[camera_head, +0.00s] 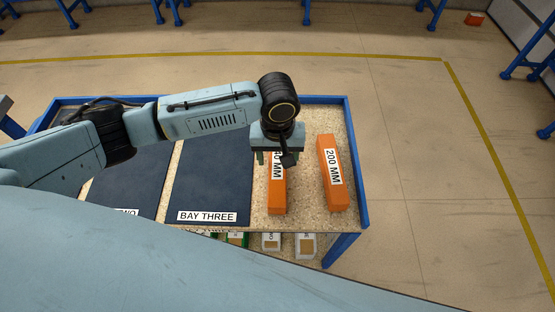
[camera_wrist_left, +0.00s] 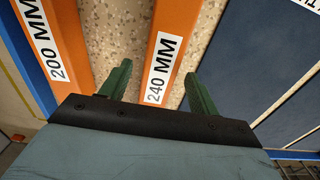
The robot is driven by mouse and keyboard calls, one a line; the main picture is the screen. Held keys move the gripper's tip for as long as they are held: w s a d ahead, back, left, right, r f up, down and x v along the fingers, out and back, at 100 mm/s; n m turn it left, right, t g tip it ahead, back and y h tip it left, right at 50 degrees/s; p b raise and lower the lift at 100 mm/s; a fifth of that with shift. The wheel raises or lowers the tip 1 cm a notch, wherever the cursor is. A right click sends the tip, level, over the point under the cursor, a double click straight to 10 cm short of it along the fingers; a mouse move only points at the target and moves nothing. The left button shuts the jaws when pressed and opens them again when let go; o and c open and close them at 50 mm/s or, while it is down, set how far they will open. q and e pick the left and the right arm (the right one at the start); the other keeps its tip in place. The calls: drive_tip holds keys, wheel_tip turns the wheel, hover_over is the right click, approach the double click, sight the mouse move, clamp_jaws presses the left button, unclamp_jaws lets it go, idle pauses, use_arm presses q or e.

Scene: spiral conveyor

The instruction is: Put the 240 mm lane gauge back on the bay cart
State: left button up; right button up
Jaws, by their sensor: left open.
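The orange 240 mm lane gauge (camera_head: 277,198) lies on the chipboard top of a blue-edged bench or cart (camera_head: 357,170), right of the BAY THREE mat. Its label is partly hidden by my gripper in the head view but reads "240 MM" in the left wrist view (camera_wrist_left: 163,62). My left gripper (camera_head: 275,159) is over the gauge's far part, pointing down. Its green fingers are open, one on each side of the bar in the left wrist view (camera_wrist_left: 158,72), with gaps showing. I cannot tell how far the fingertips are above the top. My right gripper is out of view.
The orange 200 mm gauge (camera_head: 332,180) lies to the right on the same top. The dark BAY THREE mat (camera_head: 212,175) and another dark mat (camera_head: 130,190) lie left. Small labelled boxes (camera_head: 271,241) stand below the top. Open floor (camera_head: 420,180) lies right.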

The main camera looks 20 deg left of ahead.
sight(277, 163)
use_arm(q)
wheel_tip(277, 163, up, 9)
drive_tip(key=p, duration=0.1)
drive_tip(key=shift+r, duration=0.15)
idle(0.5)
